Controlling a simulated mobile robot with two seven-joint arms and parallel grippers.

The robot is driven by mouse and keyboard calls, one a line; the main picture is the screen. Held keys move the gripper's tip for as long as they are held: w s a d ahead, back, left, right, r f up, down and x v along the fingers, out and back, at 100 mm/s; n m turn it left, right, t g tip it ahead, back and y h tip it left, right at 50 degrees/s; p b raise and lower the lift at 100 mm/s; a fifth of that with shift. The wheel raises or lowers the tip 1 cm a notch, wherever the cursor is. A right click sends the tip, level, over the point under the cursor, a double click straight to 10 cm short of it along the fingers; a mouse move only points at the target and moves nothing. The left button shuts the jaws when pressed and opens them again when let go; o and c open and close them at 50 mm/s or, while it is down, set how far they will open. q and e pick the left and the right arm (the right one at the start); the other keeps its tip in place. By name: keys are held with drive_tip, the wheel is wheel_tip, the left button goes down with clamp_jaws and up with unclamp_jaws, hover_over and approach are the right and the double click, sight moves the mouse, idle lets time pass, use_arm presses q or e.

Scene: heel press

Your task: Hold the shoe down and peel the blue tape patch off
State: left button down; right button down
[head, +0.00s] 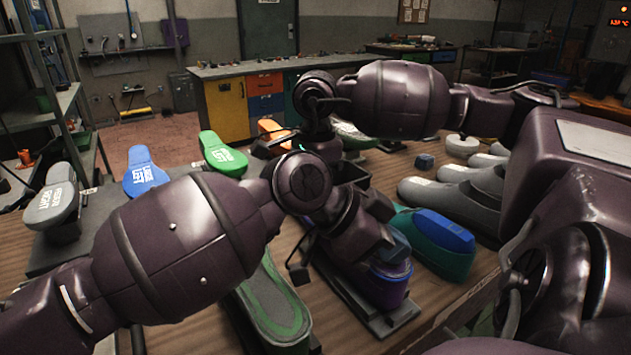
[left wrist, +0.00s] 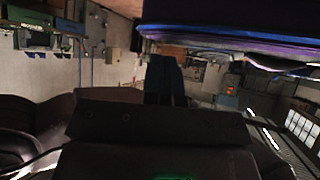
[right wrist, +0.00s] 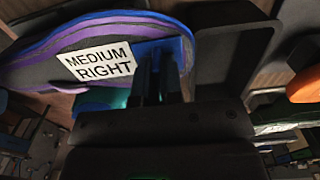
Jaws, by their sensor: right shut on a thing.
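The shoe (head: 392,292) is dark with a purple sole edge and sits on a dark stand in the middle of the bench, partly hidden by my left arm. In the right wrist view the shoe (right wrist: 30,62) carries a white MEDIUM RIGHT label (right wrist: 100,62) and a blue tape patch (right wrist: 182,47) beside it. My right gripper (right wrist: 160,72) is shut on the patch; its fingertips are mostly hidden in the head view. My left gripper (left wrist: 165,75) has its fingers together, close to the shoe's purple side (left wrist: 235,42). I cannot tell whether they touch it.
A teal shoe with a blue top (head: 445,236) stands just right of the stand. Grey shoe forms (head: 440,195) stand farther right. A green-edged sole (head: 268,305) lies to the left. Blue (head: 146,172) and green (head: 222,154) soles stand behind.

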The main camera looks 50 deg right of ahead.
use_arm(q)
drive_tip(key=shift+a+f, duration=0.1)
drive_tip(key=shift+f, duration=0.65)
use_arm(e)
drive_tip(key=shift+r, duration=0.1)
idle(1.1)
drive_tip(key=shift+r, duration=3.75)
